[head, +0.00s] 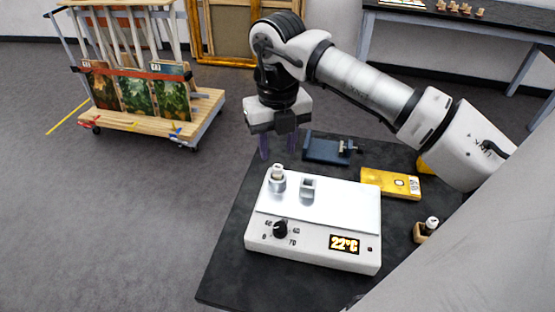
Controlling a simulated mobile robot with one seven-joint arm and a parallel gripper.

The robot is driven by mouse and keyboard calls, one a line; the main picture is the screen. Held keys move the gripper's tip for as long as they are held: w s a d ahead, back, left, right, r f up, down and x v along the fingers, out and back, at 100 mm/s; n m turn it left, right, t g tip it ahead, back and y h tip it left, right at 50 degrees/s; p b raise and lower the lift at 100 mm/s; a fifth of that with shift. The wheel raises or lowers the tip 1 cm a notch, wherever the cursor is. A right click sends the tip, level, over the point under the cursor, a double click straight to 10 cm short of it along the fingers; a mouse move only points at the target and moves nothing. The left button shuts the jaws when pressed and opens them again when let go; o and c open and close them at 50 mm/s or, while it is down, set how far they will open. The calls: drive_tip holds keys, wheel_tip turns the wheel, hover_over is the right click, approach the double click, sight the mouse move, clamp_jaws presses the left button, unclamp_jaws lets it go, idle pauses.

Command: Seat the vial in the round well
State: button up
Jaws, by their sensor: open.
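A small vial (278,169) with a pale cap stands upright in the round metal well (277,184) at the left rear of a white heater unit (330,215). Only its upper part shows; how deep it sits I cannot tell. A square well (308,187) beside it looks empty. My gripper (278,148) points down above and behind the vial in the picture. Its two purple-grey fingers are apart with nothing between them. It appears clear of the vial. A second small white-capped bottle (432,223) stands in a wooden block at the right.
The heater has a black knob (281,229) and a 22°C display (344,243). A blue fixture (327,149) and a yellow box (391,183) lie behind it on the dark table (232,270). A cart (150,110) with paintings stands far left.

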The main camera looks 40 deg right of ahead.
sight(278, 167)
wheel_tip(278, 167, up, 7)
drive_tip(key=shift+b, duration=0.45)
drive_tip(key=shift+s, duration=0.1)
